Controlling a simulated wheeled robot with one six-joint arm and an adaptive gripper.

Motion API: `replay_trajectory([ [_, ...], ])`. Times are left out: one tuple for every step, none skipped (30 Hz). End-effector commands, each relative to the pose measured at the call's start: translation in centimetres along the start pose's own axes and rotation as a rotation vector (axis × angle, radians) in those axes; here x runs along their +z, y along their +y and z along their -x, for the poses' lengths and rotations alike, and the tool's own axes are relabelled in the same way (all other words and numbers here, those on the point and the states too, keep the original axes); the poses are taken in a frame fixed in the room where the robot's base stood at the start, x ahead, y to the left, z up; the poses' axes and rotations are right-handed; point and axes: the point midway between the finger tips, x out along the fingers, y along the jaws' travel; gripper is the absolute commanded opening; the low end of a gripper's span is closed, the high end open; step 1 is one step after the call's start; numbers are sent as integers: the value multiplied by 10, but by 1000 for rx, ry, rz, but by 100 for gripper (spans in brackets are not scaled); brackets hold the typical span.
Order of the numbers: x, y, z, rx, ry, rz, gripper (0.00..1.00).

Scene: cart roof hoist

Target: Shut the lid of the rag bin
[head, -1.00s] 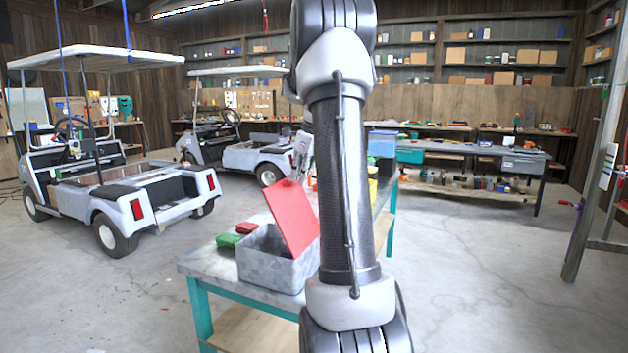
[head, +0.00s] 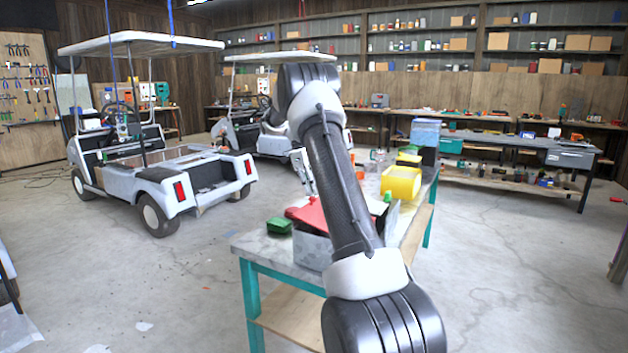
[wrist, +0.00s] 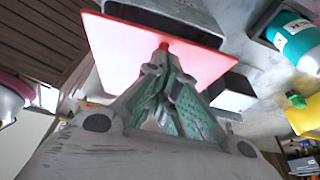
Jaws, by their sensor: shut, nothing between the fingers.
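The rag bin (head: 313,248) is a grey patterned box on the bench, partly hidden behind my arm in the head view. Its red lid (head: 310,215) lies low over the bin top, at a shallow slant; my arm hides its right part, so I cannot tell whether it is fully down. In the wrist view the lid (wrist: 112,48) is a broad red panel just beyond my fingertips. My gripper (wrist: 163,62) is shut and empty, its tips at or very near the lid; contact is unclear. In the head view my gripper (head: 304,174) shows above the lid, beside my arm.
A green box (head: 279,225) sits left of the bin on the bench (head: 262,246). A yellow container (head: 402,182) and a blue bin (head: 425,132) stand farther along it. A golf cart (head: 160,180) is parked left. Open floor lies around the bench.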

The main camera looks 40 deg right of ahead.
Motion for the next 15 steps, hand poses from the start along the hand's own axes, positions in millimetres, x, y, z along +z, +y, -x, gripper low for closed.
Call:
replay_trajectory([
  [5,-1,-7,2,2,1,0],
  [7,-2,-10,2,2,1,0],
  [10,-2,-13,1,1,1,0],
  [12,-2,-16,1,1,2,0],
  [15,-3,-19,1,0,2,0],
  [17,-3,-22,1,0,2,0],
  [19,-3,-24,1,0,2,0],
  [20,-3,-26,1,0,2,0],
  [22,-3,-28,1,0,1,0],
  [23,-3,-29,1,0,1,0],
  [24,-3,-31,1,0,1,0],
  [25,-3,-32,1,0,1,0],
  [26,-3,-33,1,-1,1,0],
  [27,-3,-34,1,-1,1,0],
  [27,-3,-35,0,-1,1,0],
])
